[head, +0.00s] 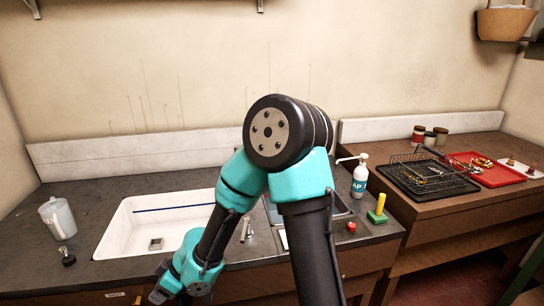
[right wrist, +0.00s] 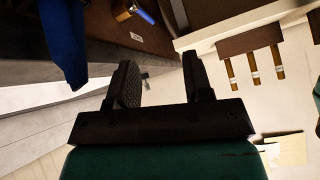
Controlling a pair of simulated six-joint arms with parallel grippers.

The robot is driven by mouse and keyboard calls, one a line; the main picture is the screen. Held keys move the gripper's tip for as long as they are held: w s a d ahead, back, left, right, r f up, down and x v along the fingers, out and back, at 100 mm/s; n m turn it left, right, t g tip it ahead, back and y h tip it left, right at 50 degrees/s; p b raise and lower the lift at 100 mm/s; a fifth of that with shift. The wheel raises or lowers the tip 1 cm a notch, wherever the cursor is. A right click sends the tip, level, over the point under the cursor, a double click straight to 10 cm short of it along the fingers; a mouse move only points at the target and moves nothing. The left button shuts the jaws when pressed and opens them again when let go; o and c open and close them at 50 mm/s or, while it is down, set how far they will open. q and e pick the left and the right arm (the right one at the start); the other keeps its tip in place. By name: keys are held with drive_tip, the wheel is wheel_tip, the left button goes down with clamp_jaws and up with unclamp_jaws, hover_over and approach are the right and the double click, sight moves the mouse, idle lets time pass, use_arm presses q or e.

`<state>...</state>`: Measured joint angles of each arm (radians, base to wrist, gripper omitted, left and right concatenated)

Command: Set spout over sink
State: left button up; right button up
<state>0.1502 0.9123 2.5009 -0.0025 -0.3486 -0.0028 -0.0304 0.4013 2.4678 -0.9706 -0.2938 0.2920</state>
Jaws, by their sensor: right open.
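The white sink (head: 125,225) is set into the dark counter at left, with a small square drain piece on its floor. A short pale metal piece (head: 245,229), possibly the spout, shows just right of the sink beside my arm; most of that area is hidden, so I cannot tell how it points. My right gripper (head: 158,295) is low at the sink's front edge, in front of the basin. In the right wrist view its two fingers (right wrist: 160,78) are apart with nothing held between them. My left gripper is not in view.
A clear jug (head: 58,220) and a small black knob (head: 68,258) stand left of the sink. A soap bottle (head: 360,178), a yellow-green brush (head: 378,208) and a red item (head: 351,227) stand at right. A black rack (head: 428,174) and a red tray (head: 490,168) lie farther right.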

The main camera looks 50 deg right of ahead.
drive_tip(key=w+d+r+h, duration=0.1)
drive_tip(key=w+d, duration=0.2)
drive_tip(key=w+d+r+h, duration=0.1)
drive_tip(key=w+d+r, duration=0.1)
drive_tip(key=w+d, duration=0.2)
drive_tip(key=w+d+r+t+h, duration=0.1)
drive_tip(key=w+d+h, duration=0.1)
drive_tip(key=w+d, duration=0.1)
drive_tip(key=shift+w+d+r+m, duration=0.15)
drive_tip(key=shift+d+r+m, duration=0.2)
drive_tip(key=shift+d, duration=0.35)
drive_tip(key=w+d+r+m+g+h, duration=0.1)
drive_tip(key=w+d+r+h, duration=0.15)
drive_tip(key=d+r, duration=0.7)
drive_tip(key=w+d+r+m+g+h, duration=0.1)
drive_tip(key=w+d+r+h, duration=0.15)
drive_tip(key=d+r, duration=0.65)
drive_tip(key=s+d+r+m+g, duration=0.2)
drive_tip(key=s+d+r+g, duration=0.1)
drive_tip(key=s+d+r, duration=0.9)
drive_tip(key=d+r, duration=0.2)
drive_tip(key=d, duration=0.2)
drive_tip(key=shift+s+r+g, duration=0.15)
drive_tip(key=shift+s+g, duration=0.05)
drive_tip(key=shift+g, duration=0.1)
drive_tip(key=shift+d, duration=0.1)
